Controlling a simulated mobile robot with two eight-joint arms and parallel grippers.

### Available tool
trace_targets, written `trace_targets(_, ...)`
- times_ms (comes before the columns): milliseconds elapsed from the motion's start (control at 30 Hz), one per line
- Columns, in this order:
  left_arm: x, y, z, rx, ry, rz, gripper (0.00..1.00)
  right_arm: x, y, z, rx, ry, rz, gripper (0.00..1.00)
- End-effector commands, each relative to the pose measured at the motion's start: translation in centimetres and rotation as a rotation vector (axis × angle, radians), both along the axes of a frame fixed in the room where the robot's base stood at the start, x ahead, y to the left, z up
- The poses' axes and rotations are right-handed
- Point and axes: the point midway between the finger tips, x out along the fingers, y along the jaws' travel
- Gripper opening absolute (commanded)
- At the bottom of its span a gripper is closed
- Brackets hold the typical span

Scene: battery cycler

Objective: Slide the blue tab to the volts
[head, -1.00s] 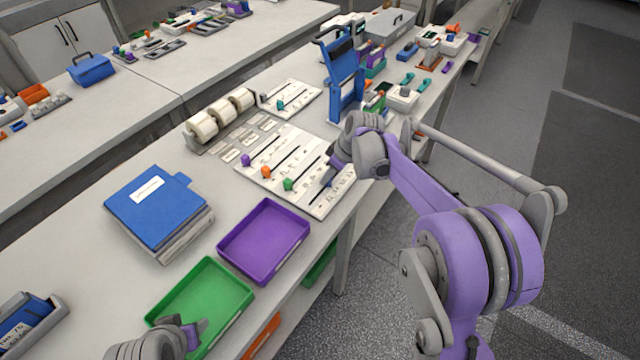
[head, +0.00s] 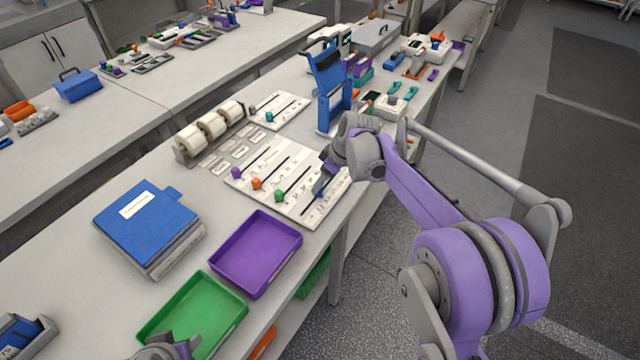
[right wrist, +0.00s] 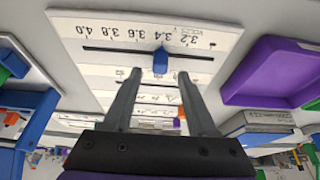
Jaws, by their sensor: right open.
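The white slider board (head: 248,182) lies on the bench with parallel slots and purple (head: 236,172), orange (head: 257,183) and green (head: 280,195) tabs. In the right wrist view the blue tab (right wrist: 160,60) stands in its dark slot, beside the upside-down mark 3.4 of a scale from 3.2 to 4.0. My right gripper (right wrist: 159,72) is open, its fingertips on either side of the blue tab, with gaps visible. In the head view my right gripper (head: 323,181) hides the blue tab's surroundings. My left gripper (head: 182,346) is partly cut off at the bottom edge.
Purple (head: 255,252) and green (head: 192,316) trays and a blue binder (head: 147,222) lie in front of the board. White rolls (head: 212,124), a smaller slider board (head: 277,110) and a blue upright stand (head: 331,90) are behind it.

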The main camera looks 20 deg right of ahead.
Motion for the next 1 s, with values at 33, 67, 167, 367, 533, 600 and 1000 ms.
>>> trace_targets(33,0.0,0.0,0.1,0.0,-0.001,0.0,0.49,-0.4,-0.3,1.2,0.0,0.0,-0.002,0.57)
trace_targets(67,0.0,0.0,0.1,0.0,-0.001,0.0,0.49,-0.6,-0.5,1.7,0.0,0.0,-0.002,0.57)
trace_targets(167,0.1,0.0,0.2,0.0,-0.002,0.0,0.49,-1.2,-1.0,3.7,0.0,0.0,-0.003,0.57)
trace_targets(367,0.1,0.0,0.4,0.0,-0.003,0.0,0.49,-2.1,-1.7,6.5,0.001,0.001,-0.003,0.57)
trace_targets(533,0.2,0.0,0.4,0.0,-0.003,0.0,0.49,-2.4,-1.9,7.3,0.001,0.001,-0.001,0.57)
trace_targets(600,0.2,0.0,0.4,0.0,-0.003,0.0,0.49,-2.4,-1.9,7.4,0.001,0.001,-0.001,0.57)
trace_targets(1000,0.2,0.0,0.4,0.0,-0.003,0.0,0.49,-2.5,-1.9,7.4,0.001,0.001,-0.003,0.57)
